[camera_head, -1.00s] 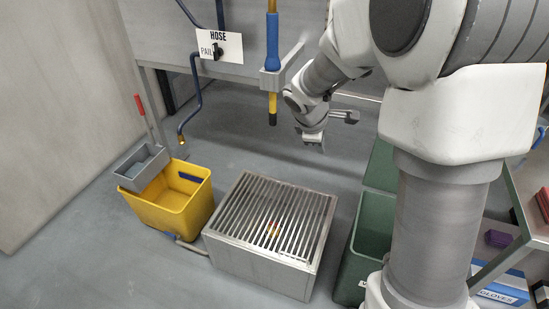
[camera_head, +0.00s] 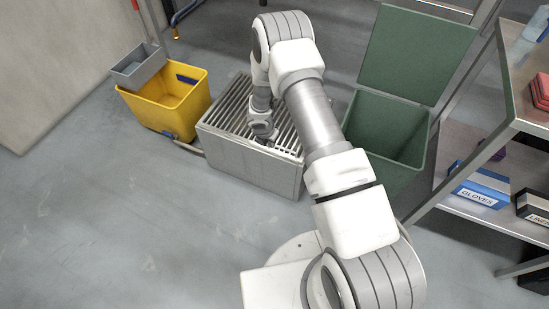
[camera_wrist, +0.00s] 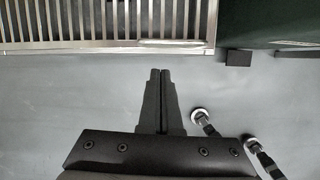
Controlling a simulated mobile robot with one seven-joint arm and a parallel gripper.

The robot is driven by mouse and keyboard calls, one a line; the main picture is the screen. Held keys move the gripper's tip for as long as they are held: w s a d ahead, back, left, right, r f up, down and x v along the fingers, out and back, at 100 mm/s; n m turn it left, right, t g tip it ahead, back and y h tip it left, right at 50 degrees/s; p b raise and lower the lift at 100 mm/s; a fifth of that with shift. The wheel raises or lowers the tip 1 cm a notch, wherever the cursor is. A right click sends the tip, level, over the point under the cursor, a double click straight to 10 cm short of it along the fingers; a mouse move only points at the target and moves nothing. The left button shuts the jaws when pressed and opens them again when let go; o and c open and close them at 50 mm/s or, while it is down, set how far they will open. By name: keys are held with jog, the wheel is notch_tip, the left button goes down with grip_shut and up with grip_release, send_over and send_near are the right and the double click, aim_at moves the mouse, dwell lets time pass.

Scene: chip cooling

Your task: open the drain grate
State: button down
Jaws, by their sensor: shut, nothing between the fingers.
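The drain grate (camera_head: 232,104) is a panel of parallel metal bars. It lies flat on top of a grey box (camera_head: 240,163) on the floor. My arm reaches across the grate and hides part of its right side. In the wrist view the grate (camera_wrist: 100,22) runs along the top, with a pale shiny strip on its near rim. My gripper (camera_wrist: 159,71) is shut and empty. It points toward that rim, with a gap between its tips and the rim in the picture. In the head view my wrist hides the gripper's fingers.
A yellow mop bucket (camera_head: 170,105) stands left of the box. A green bin (camera_head: 385,130) with its lid raised stands close on the right. A metal shelf (camera_head: 470,205) with a blue GLOVES box (camera_head: 480,187) is farther right. The floor (camera_head: 120,220) in front is clear.

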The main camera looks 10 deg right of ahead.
aim_at(277, 152)
jog(key=shift+n, duration=0.4)
jog(key=b+x, duration=0.4)
jog(key=x, duration=0.6)
jog(key=shift+d+f, duration=0.1)
jog(key=shift+f, duration=0.15)
jog(key=shift+w+d+r, duration=0.2)
jog(key=shift+r, duration=0.4)
